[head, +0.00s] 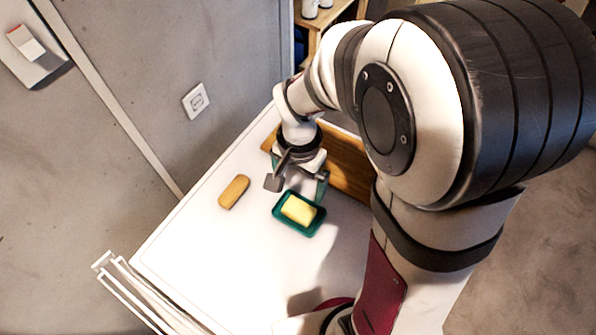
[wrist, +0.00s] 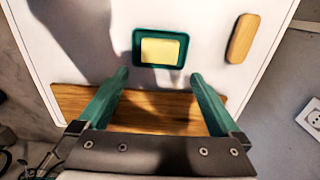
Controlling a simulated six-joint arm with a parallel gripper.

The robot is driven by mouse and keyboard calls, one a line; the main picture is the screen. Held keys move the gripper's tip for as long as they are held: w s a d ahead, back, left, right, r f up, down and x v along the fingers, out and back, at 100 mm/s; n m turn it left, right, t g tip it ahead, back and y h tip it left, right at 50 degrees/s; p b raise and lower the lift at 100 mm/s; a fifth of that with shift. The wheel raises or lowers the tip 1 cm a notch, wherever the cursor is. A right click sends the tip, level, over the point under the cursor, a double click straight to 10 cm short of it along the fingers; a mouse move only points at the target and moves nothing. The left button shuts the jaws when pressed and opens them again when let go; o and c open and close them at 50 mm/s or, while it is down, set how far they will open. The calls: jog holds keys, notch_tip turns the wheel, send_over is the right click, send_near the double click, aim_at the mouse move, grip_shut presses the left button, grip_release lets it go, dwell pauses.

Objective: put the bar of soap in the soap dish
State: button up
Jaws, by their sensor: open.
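A yellow bar of soap (head: 298,209) lies in a teal rectangular soap dish (head: 315,229) on the white top. In the wrist view the soap (wrist: 160,51) sits inside the rim of the dish (wrist: 137,34), apart from the fingers. My gripper (head: 301,190) is open above the top, just behind the dish in the head view. In the wrist view its two teal fingers (wrist: 159,77) are spread wide with nothing between them, their tips pointing toward the dish.
An orange-brown rounded block (head: 234,191) lies left of the dish, also in the wrist view (wrist: 242,38). A wooden board (head: 348,168) lies behind the dish, partly hidden by my arm. A wall with a socket (head: 196,101) borders the white top. The front left is clear.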

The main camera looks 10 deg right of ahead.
jog(key=s+r+n+y, duration=0.1)
jog(key=s+r, duration=0.3)
jog(key=s, duration=0.4)
jog(key=s+a+r+n, duration=0.1)
jog(key=s+r+n, duration=0.1)
jog(key=s+r, duration=0.3)
jog(key=s, duration=0.3)
jog(key=shift+a+y, duration=0.15)
jog(key=shift+y, duration=0.25)
jog(key=shift+r, duration=0.1)
dwell(0.3)
jog(key=w+a+r+m+h, duration=0.15)
jog(key=w+a, duration=0.35)
jog(key=w, duration=0.6)
jog(key=w+a+r+m, duration=0.15)
jog(key=w+a, duration=0.35)
jog(key=w, duration=0.6)
notch_tip(320, 180, down, 10)
jog(key=w+a, duration=0.2)
jog(key=shift+w+a, duration=0.2)
jog(key=shift+w, duration=0.1)
